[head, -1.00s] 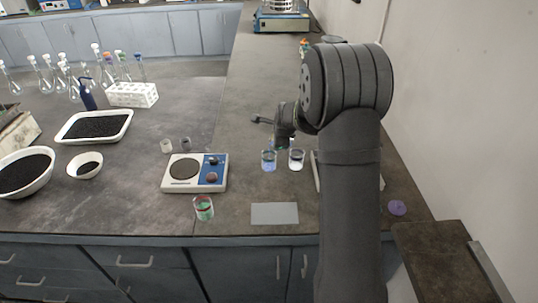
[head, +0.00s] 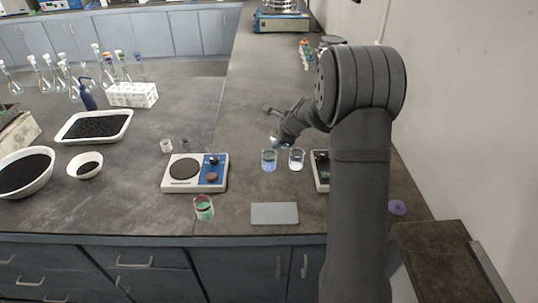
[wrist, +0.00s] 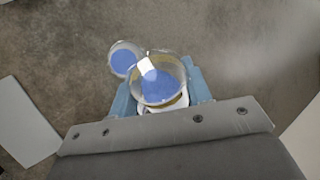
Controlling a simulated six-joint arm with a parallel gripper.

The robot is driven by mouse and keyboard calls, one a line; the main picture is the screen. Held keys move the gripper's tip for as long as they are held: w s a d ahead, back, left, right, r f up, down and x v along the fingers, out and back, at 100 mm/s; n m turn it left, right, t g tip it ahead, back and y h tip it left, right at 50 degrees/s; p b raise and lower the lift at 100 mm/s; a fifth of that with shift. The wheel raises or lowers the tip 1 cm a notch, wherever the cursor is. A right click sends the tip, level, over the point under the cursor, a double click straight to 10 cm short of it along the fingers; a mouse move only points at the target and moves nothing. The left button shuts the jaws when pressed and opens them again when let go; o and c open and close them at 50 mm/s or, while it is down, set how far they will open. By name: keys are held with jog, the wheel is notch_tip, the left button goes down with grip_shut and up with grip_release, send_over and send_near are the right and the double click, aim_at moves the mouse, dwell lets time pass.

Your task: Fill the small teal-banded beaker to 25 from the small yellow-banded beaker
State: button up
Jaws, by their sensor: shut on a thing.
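My gripper (wrist: 160,88) is shut on a small clear beaker (wrist: 168,72) with blue liquid and a yellowish band, seen from above in the wrist view. In the head view my gripper (head: 276,141) is tilted above and just behind a standing beaker of blue liquid (head: 269,161). A beaker of blue liquid also shows at the upper left of the held one in the wrist view (wrist: 125,58), their rims close or overlapping. The standing beaker's band colour and any scale marks are too small to read. The held beaker is mostly hidden in the head view.
A beaker with white contents (head: 296,159) stands right of the blue one. A hotplate-like device (head: 180,187) and a beaker with green contents (head: 204,209) stand to the left. A grey mat (head: 274,213) lies in front. A dark-topped device (head: 321,172) is partly behind my arm.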

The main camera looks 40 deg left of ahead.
jog(key=shift+w+d+f+m+g+y, duration=0.25)
jog(key=shift+f+m+g+y, duration=0.2)
jog(key=shift+g, duration=0.35)
jog(key=w+r+g+y, duration=0.1)
jog(key=w+d+r+m+g+y, duration=0.1)
jog(key=shift+w+d+r+g, duration=0.1)
jog(key=shift+w+d+g, duration=0.1)
jog(key=shift+w+g, duration=0.15)
jog(key=shift+w+d+f+m+g+y, duration=0.35)
jog(key=shift+w+g+y, duration=0.1)
jog(key=shift+w+y, duration=0.1)
jog(key=shift+w+d+r+m+g+y, duration=0.3)
jog(key=shift+w+r+m+g+y, duration=0.2)
jog(key=shift+w+r+g+y, duration=0.15)
